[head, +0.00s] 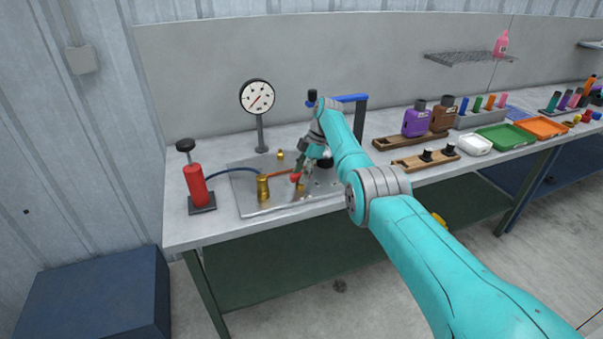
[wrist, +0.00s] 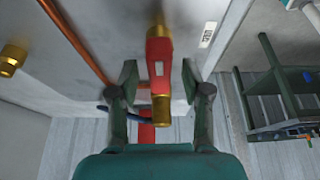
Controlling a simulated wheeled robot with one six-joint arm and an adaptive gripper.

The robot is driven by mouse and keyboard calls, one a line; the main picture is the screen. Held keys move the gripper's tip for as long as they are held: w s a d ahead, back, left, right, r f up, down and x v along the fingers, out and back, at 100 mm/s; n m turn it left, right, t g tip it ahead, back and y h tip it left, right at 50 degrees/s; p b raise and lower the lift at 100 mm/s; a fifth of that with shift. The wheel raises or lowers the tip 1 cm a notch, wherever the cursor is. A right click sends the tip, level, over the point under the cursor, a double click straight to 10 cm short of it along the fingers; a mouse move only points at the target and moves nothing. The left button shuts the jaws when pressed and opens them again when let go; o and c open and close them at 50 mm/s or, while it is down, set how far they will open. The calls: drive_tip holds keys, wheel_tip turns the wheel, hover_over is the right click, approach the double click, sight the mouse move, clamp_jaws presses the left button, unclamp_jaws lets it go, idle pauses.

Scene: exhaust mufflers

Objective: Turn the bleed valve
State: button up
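The bleed valve shows in the wrist view as a red handle (wrist: 159,62) with brass parts at both ends. In the head view its red part (head: 295,177) sits on the metal plate (head: 248,200), partly hidden by my gripper. My gripper (head: 303,169) is low over the plate at the valve. In the wrist view the fingers of my gripper (wrist: 159,82) are open, one on each side of the red handle, with a visible gap on both sides. I cannot tell how far the handle is turned.
A round gauge (head: 257,97) stands behind the plate. A red hand pump (head: 196,184) with a blue hose is at left. A brass cylinder (head: 263,188) and copper pipe (wrist: 75,40) are close to the valve. Wooden holders (head: 425,160) and trays (head: 505,136) lie to the right.

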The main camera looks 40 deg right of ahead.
drive_tip(key=shift+r, duration=0.1)
drive_tip(key=v, duration=1.1)
drive_tip(key=shift+d+r, duration=0.25)
drive_tip(key=shift+r, duration=0.1)
